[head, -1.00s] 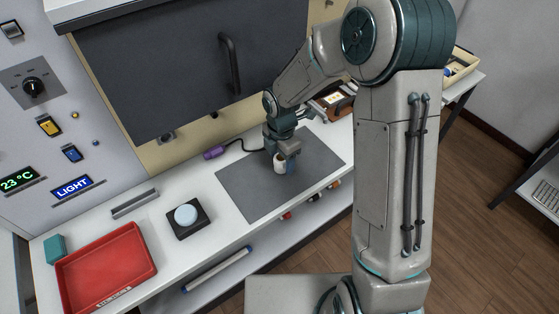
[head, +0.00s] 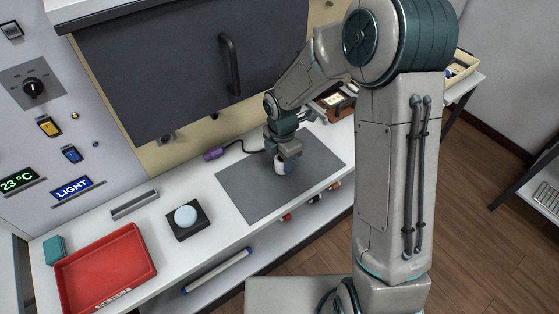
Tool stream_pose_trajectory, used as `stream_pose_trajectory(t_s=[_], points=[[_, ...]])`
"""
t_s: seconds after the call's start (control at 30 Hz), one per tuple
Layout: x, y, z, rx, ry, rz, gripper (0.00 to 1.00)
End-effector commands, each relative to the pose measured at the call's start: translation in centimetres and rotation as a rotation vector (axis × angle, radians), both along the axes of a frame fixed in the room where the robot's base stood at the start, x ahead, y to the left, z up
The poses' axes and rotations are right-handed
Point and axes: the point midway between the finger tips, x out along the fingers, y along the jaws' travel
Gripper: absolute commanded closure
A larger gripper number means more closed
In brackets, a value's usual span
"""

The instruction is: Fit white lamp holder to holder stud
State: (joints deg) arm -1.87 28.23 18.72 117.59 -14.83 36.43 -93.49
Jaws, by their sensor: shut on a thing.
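A small white cylindrical piece (head: 281,168), which looks like the white lamp holder, is at the grey mat near its middle. My gripper (head: 284,157) points down over it and is shut on it. The fingers hide part of the piece, and a bluish patch shows at its right side. I cannot tell whether the piece still touches the mat. I cannot make out the holder stud with certainty; a small metal fitting (head: 167,138) sits under the dark cabinet door's lower edge.
The grey mat (head: 245,190) lies on the white bench. A purple connector (head: 214,153) with a black cable lies behind it. A black box with a pale blue dome (head: 186,216) and a red tray (head: 104,268) are left. The dark door (head: 190,65) overhangs the bench's back.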

Motion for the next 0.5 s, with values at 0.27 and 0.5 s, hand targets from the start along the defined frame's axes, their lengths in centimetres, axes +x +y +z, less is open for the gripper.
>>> stream_pose_trajectory(t_s=[0.27, 0.5], points=[[0.0, -0.1, 4.4, 0.000, -0.006, -0.001, 0.85], [-2.0, -1.5, 6.4, -0.001, -0.002, -0.002, 0.85]])
